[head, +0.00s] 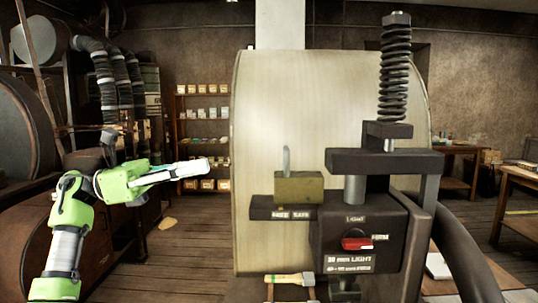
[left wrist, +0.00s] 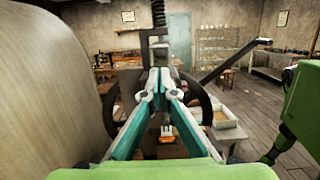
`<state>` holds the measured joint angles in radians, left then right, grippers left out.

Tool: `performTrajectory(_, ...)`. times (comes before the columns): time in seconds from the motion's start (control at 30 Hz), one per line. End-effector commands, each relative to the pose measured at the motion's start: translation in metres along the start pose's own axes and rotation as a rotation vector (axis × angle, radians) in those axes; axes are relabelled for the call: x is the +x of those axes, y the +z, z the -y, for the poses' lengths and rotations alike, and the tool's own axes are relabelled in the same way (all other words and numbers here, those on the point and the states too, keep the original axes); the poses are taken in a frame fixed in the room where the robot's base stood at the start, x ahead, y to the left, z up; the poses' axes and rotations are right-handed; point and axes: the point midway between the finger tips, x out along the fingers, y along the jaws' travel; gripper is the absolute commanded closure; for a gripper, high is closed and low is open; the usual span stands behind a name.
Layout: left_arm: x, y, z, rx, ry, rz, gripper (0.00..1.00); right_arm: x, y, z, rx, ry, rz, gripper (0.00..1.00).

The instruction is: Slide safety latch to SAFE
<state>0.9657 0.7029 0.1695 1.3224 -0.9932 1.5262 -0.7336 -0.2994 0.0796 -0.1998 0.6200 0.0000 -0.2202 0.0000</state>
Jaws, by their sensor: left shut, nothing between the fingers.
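The safety latch is an olive-brass block (head: 299,189) with a thin grey upright tab (head: 286,160) behind its top left. It sits on a dark rail at the press front, above small white lettering whose right word looks like SAFE. My left gripper (head: 207,164) is shut and empty, pointing right. In the head view it is left of the latch and a little higher, with a clear gap between. In the left wrist view its closed fingers (left wrist: 160,76) cover part of the press; I cannot make out the latch there. My right gripper is not in view.
A red knob (head: 355,243) sits on the dark press housing (head: 391,228), right of and below the latch. A tall spring (head: 396,75) rises above. A big pale disc (head: 270,115) stands behind. A wooden-handled brush (head: 290,279) lies below. Open floor lies beneath my left arm.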

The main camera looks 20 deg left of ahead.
Motion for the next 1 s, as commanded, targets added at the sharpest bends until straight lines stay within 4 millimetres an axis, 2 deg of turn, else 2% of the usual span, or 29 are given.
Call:
performTrajectory(0.17,0.004,0.001,0.000,-0.003,-0.001,0.001,1.00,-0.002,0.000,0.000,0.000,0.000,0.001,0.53)
performTrajectory(0.27,0.016,0.002,0.000,-0.003,-0.003,0.003,1.00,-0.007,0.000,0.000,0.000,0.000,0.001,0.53)
performTrajectory(0.7,0.106,0.005,0.001,-0.004,-0.004,0.005,1.00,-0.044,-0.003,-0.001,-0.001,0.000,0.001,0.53)
performTrajectory(0.83,0.125,0.004,0.000,-0.004,-0.002,0.005,1.00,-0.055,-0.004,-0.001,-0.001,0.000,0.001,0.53)
performTrajectory(1.0,0.138,0.002,0.000,-0.004,0.000,0.004,1.00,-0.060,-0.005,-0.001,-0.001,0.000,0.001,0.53)
